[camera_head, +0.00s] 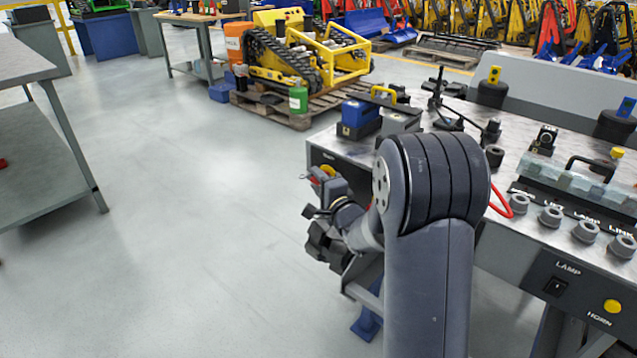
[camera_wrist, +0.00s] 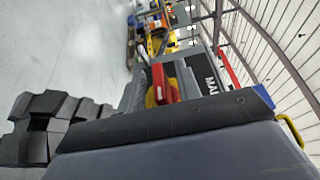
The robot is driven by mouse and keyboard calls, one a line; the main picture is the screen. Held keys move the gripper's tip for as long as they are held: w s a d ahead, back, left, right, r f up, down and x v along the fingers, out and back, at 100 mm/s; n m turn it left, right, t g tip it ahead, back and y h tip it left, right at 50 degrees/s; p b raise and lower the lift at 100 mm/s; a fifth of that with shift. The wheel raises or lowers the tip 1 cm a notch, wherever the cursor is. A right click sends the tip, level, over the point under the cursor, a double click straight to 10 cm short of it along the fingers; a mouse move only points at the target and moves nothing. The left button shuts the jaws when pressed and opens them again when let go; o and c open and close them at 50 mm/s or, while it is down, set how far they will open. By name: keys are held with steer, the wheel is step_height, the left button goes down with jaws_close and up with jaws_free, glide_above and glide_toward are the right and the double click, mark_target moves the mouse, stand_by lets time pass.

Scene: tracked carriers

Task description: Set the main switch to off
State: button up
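The main switch has a red handle on a yellow disc (camera_wrist: 163,86) in the wrist view. It sits on a grey box with a label beside it, partly cut off, that starts "MA". The handle lies up and down in this tilted picture. In the head view the switch (camera_head: 327,173) shows small at the bench's left end, so its setting is hard to read there. My gripper (camera_head: 322,240) is just below the switch in the head view, apart from it as far as I can see. I cannot tell how far its dark fingers are spread.
The bench (camera_head: 350,150) carries a blue-and-black block (camera_head: 358,118), several grey knobs and a lamp and horn panel (camera_head: 565,290). My arm hides part of its front. A tracked carrier (camera_head: 300,55) stands on a pallet behind. The floor to the left is clear up to a grey table (camera_head: 50,130).

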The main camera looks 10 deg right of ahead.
steer(key=shift+c, duration=0.2)
jaws_close()
